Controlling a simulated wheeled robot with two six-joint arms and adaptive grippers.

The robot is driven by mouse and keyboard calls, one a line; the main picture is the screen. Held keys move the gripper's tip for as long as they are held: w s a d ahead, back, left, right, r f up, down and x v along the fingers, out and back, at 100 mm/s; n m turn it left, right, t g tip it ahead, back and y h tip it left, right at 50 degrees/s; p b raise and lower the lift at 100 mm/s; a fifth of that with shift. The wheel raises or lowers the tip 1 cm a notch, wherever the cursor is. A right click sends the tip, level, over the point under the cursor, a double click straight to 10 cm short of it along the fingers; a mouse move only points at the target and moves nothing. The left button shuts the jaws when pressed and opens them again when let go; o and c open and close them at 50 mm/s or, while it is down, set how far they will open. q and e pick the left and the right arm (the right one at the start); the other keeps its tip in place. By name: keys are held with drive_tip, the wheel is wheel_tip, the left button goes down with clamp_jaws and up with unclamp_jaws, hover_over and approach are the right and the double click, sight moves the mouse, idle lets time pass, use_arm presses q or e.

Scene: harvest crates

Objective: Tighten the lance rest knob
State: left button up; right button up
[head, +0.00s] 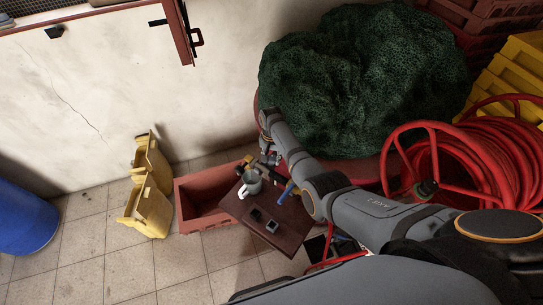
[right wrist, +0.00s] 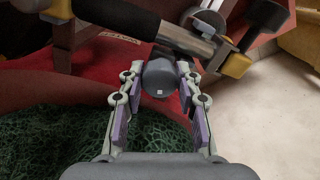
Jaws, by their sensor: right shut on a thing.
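The lance rest knob (right wrist: 160,76) is a dark grey round knob with a small pale square mark, seen end-on in the right wrist view. My right gripper (right wrist: 161,82) is shut on it, one finger on each side. Right behind the knob lies the lance (right wrist: 185,38), a metal tube with a black grip, slanting across the view. In the head view my right gripper (head: 268,160) is small, at the far edge of the small brown table; the knob itself is hard to make out there. My left gripper is not in view.
A red crate (head: 190,208) and yellow containers (head: 150,203) stand left. A green net heap (head: 365,80) and red hose reel (head: 480,145) lie right.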

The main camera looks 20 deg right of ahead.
sight(272, 157)
drive_tip(key=m, duration=0.2)
drive_tip(key=m+p, duration=0.1)
drive_tip(key=m, duration=0.2)
drive_tip(key=shift+w+r+m, duration=0.15)
drive_tip(key=shift+m, duration=0.15)
drive_tip(key=m, duration=0.5)
drive_tip(key=shift+p, duration=0.4)
drive_tip(key=shift+m, duration=0.3)
drive_tip(key=o, duration=0.9)
drive_tip(key=shift+o, duration=1.4)
wheel_tip(272, 157, up, 12)
